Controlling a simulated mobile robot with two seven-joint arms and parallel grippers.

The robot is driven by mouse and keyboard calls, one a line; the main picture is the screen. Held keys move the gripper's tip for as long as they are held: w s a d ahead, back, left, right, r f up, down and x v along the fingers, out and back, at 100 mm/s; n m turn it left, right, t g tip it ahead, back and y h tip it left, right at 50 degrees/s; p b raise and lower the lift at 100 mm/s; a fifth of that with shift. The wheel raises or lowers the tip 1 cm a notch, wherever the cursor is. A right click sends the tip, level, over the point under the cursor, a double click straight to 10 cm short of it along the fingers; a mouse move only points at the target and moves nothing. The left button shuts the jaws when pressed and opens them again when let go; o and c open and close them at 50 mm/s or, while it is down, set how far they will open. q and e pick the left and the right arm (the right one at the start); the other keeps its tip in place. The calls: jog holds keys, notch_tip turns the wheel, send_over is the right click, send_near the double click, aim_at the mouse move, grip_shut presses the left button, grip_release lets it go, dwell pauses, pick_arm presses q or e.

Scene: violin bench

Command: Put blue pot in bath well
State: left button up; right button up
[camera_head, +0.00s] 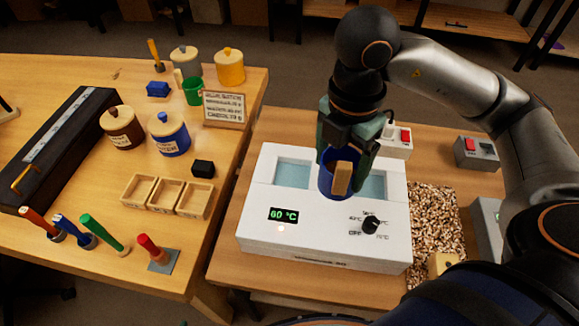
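The blue pot (326,181) is held upright in my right gripper (345,160) over the white bath (320,213). A tan, block-like thing shows at the pot's opening. The gripper's fingers are on either side of the pot. The bath has a left well (291,174) and a right well (374,188), both pale blue inside. The pot covers the area between the wells and part of the right well; I cannot tell whether its base is above or inside a well. My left gripper is out of view.
The bath's display (283,215) reads 60 °C, with a black knob (371,226) to its right. The left bench holds jars, a green pot (193,92), wooden boxes (165,194) and upright tools.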

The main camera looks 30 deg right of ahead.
jog(key=w+f, duration=0.3)
jog(key=w, duration=0.1)
jog(key=w+a+f, duration=0.1)
jog(key=w+f, duration=0.2)
jog(key=w, duration=0.1)
jog(key=w+a+f, duration=0.1)
jog(key=w+f, duration=0.2)
jog(key=w, duration=0.1)
jog(key=shift+w+f, duration=0.2)
jog(key=shift+f, duration=1.55)
jog(key=shift+f, duration=0.2)
jog(key=o, duration=1.3)
jog(key=shift+c, duration=0.2)
notch_tip(320, 180, up, 12)
jog(key=shift+r+p, duration=0.25)
jog(key=shift+p, duration=0.05)
